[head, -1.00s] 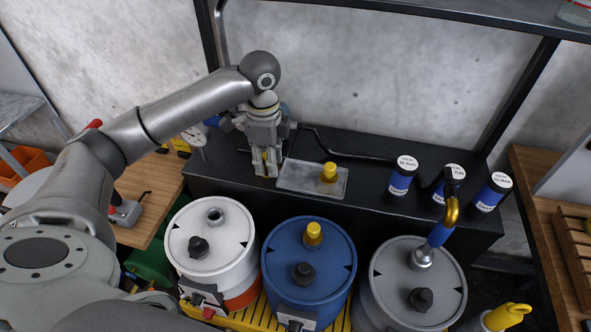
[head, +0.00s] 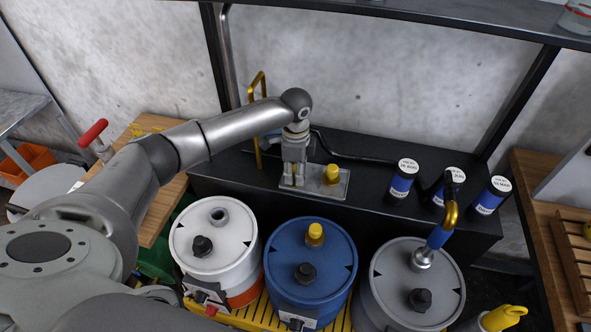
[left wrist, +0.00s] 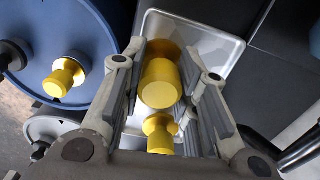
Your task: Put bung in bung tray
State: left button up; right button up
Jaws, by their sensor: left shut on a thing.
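My left gripper (head: 292,183) is over the left part of the metal bung tray (head: 312,191), fingers pointing down. In the left wrist view my left gripper (left wrist: 160,60) is shut on a yellow bung (left wrist: 160,84), which sits between the fingertips above the tray (left wrist: 222,50). My right gripper is not in view.
In front stand a white drum (head: 205,250) with an open hole, a blue drum (head: 330,260) with a yellow bung (head: 315,233), and a grey drum (head: 390,285) with a pump fitting. Several blue-black bottles (head: 402,184) stand right of the tray. A yellow bent pipe (head: 253,95) rises behind the arm.

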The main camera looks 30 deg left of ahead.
pick_arm(q)
jog(key=shift+f, duration=0.15)
jog(key=o, duration=1.1)
jog(key=shift+f, duration=0.1)
notch_tip(320, 180, up, 12)
jog(key=b, duration=0.1)
jog(key=shift+r+b, duration=0.2)
jog(key=shift+b, duration=0.1)
jog(key=shift+s+f, duration=0.1)
